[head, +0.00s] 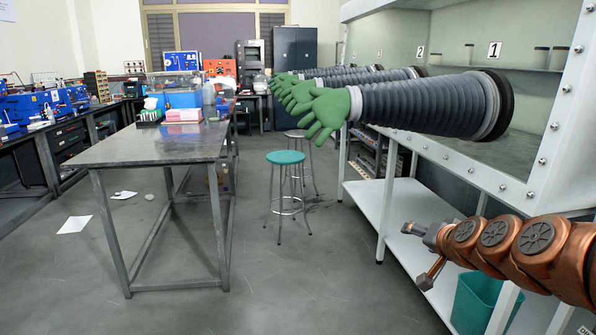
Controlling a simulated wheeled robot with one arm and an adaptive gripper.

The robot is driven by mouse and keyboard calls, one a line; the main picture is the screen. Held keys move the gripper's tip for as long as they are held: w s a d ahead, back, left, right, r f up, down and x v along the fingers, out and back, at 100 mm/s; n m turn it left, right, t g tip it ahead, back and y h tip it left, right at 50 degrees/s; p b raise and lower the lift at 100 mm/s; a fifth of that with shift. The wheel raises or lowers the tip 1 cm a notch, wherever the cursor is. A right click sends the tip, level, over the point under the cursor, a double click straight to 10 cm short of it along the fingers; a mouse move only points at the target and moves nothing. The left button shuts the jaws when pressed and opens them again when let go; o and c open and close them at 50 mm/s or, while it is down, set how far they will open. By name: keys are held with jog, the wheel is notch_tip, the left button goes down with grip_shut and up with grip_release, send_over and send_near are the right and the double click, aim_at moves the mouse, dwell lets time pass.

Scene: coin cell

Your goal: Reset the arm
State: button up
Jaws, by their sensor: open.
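My copper-coloured arm (515,245) reaches in from the lower right edge of the head view. My gripper (420,250) is at its left end, small and partly turned away, in front of the white shelf under the glove box. One grey finger points left and a copper one hangs down to the lower left. The jaws are apart and nothing shows between them. The gripper appears clear of the shelf, though the exact gap is hard to tell.
A glove box (525,165) with green gloves (320,108) sticking out stands above my arm. A teal bin (475,300) is below it. Papers (75,224) lie on the open grey floor.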

jog(key=s+a+n+g+y+p, duration=0.2)
jog(key=s+a+n+g+p, duration=0.4)
jog(key=s+a, duration=0.85)
jog(key=s+d+r+n+g+h+p, duration=0.1)
jog(key=s+g+p, duration=0.6)
jog(key=s, duration=1.7)
notch_tip(320, 180, up, 2)
jog(key=shift+r+g+h+p, duration=0.2)
jog(key=shift+g+h+p, duration=0.1)
jog(key=shift+h+p, duration=0.35)
jog(key=shift+s, duration=0.3)
